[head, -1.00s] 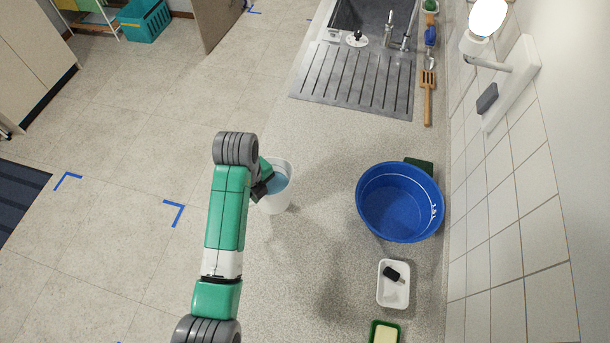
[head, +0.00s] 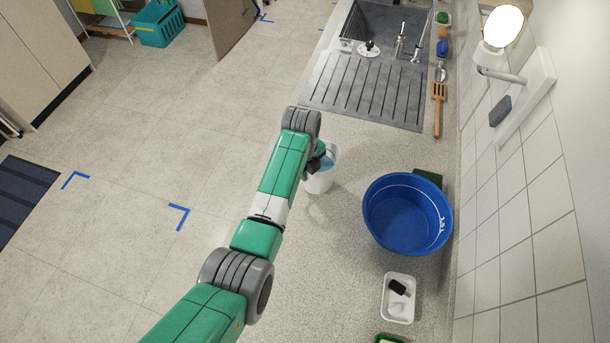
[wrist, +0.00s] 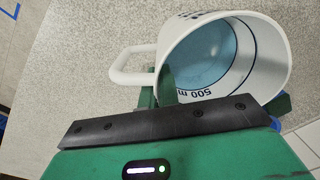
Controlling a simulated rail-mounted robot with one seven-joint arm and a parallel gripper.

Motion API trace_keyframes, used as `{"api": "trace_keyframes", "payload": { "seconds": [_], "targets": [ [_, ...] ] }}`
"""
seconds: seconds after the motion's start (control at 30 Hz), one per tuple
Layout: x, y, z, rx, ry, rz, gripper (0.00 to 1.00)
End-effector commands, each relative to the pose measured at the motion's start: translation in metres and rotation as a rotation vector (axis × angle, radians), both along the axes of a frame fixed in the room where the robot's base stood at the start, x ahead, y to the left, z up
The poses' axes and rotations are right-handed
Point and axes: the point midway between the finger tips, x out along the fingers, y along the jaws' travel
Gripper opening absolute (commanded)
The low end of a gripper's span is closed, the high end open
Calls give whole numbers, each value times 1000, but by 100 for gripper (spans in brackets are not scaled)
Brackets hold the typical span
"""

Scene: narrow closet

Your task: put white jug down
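The white jug (head: 320,182) is at the left part of the speckled counter (head: 330,270) in the head view, with blue liquid inside. In the wrist view the jug (wrist: 272,62) shows its open mouth, a dark scale marking and its white handle (wrist: 125,66) on the left. My gripper (head: 319,160) is at the jug's rim.
A blue tub (head: 380,228) stands right of the jug, near the tiled wall. A white tray (head: 399,316) with a black item lies in front of it. The sink drainer (head: 365,90) and a wooden spatula (head: 438,110) are behind. Bare counter lies between jug and tub.

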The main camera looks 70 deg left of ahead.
Motion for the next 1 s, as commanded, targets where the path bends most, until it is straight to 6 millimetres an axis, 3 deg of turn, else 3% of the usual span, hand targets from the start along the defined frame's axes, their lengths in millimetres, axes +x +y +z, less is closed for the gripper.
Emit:
{"api": "trace_keyframes", "payload": {
  "seconds": [0.13,0.53,0.67,1.0],
  "targets": [
    [0,0,-15,2,-1,0,0],
    [0,0,-21,2,-1,0,0],
    [0,0,-21,0,0,-1,24],
    [0,0,-13,2,-1,-1,24]
  ]
}}
